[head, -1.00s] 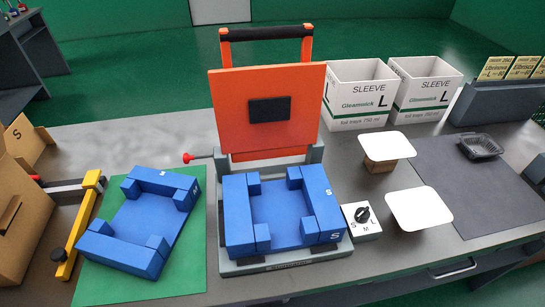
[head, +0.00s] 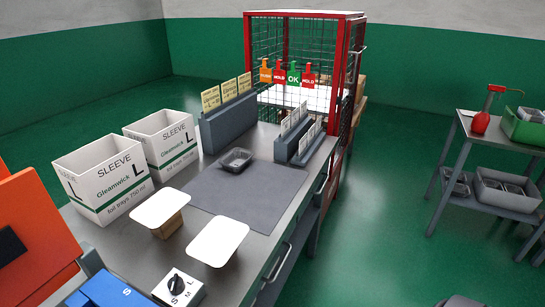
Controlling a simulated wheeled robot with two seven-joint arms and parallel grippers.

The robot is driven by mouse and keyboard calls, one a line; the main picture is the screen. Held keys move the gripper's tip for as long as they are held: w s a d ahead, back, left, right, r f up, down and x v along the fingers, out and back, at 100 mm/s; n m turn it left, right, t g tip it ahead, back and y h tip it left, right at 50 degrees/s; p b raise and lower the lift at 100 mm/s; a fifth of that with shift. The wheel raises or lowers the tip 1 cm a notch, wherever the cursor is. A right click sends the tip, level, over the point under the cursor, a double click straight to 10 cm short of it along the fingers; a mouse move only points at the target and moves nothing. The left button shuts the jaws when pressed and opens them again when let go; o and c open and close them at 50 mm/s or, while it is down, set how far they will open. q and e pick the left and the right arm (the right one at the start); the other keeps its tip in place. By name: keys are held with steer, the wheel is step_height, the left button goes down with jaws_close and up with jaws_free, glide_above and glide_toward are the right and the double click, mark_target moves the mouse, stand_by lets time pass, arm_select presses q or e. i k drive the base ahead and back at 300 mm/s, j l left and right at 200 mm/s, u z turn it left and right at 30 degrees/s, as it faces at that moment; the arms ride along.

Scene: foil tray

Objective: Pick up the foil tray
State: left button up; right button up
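A dark foil tray (head: 236,159) sits near the back left edge of the dark grey mat (head: 245,188) on the bench. It looks upright and empty, and nothing touches it from above. Neither of my grippers shows in the head view.
Two white sleeve boxes (head: 105,178) stand left of the mat. Two white lids (head: 218,242) rest on small blocks in front of it. Grey card racks (head: 229,122) stand behind and right. The mat's middle is clear.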

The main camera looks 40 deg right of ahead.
mark_target(237, 158)
steer(key=z, duration=1.1)
steer(key=u, duration=0.45)
steer(key=k+u, duration=0.15)
steer(key=u, duration=0.3)
steer(key=k+u, duration=0.1)
steer(key=u, duration=0.3)
steer(key=z, duration=1.25)
